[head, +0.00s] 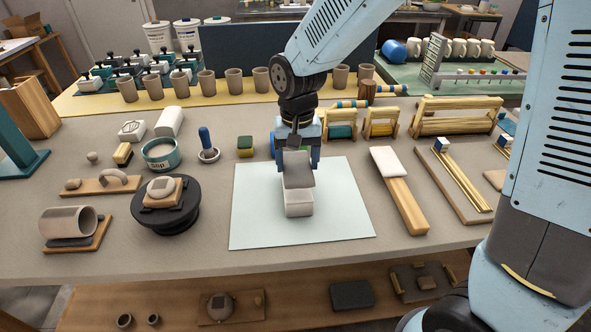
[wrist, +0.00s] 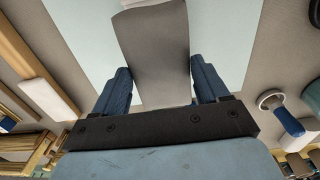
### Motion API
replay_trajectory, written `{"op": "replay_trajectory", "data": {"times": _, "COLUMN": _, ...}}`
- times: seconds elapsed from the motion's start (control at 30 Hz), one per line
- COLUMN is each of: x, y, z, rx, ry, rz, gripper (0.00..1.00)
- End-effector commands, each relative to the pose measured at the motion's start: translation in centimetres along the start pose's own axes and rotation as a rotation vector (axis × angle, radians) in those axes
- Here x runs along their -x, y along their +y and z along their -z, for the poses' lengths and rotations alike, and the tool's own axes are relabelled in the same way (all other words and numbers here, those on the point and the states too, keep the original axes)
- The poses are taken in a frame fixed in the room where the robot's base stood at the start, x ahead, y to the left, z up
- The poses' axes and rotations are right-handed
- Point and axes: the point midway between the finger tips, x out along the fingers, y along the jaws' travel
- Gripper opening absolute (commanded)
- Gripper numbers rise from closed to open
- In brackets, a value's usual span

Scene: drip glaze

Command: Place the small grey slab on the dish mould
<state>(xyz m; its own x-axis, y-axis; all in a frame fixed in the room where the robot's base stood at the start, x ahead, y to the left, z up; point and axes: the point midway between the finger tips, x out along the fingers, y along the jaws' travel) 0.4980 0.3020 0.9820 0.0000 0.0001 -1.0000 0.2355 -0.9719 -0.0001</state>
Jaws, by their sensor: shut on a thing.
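My gripper (head: 298,150) is shut on the small grey slab (head: 298,170), which hangs tilted in front of its fingers. In the wrist view the grey slab (wrist: 155,50) lies between the two blue fingers of my gripper (wrist: 160,85). The dish mould (head: 299,203) is a pale block on the light blue sheet (head: 345,205) in the head view. The slab's lower edge is just over the mould's far part in that picture; I cannot tell whether they touch. In the wrist view only a pale edge shows past the slab.
A black turntable (head: 166,218) with a small piece on it stands left. A slip tub (head: 160,154) and a blue-handled tool (head: 207,146) stand behind the sheet's left side. A wooden paddle (head: 403,203) lies right of the sheet. The sheet is clear around the mould.

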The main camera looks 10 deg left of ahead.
Motion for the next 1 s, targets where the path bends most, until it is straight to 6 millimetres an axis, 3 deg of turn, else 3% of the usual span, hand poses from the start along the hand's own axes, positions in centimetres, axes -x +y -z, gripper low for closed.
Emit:
{"op": "replay_trajectory", "data": {"times": 0.33, "x": -3.5, "y": -0.1, "z": 0.4, "rx": 0.000, "ry": -0.003, "rz": -0.002, "gripper": 0.32}}
{"op": "replay_trajectory", "data": {"times": 0.7, "x": -3.8, "y": -0.1, "z": 0.4, "rx": 0.000, "ry": 0.000, "rz": 0.000, "gripper": 0.32}}
{"op": "replay_trajectory", "data": {"times": 0.73, "x": -3.8, "y": -0.1, "z": 0.4, "rx": 0.000, "ry": 0.000, "rz": 0.000, "gripper": 0.75}}
{"op": "replay_trajectory", "data": {"times": 1.0, "x": -3.8, "y": -0.2, "z": 0.4, "rx": 0.000, "ry": 0.000, "rz": 0.000, "gripper": 0.99}}
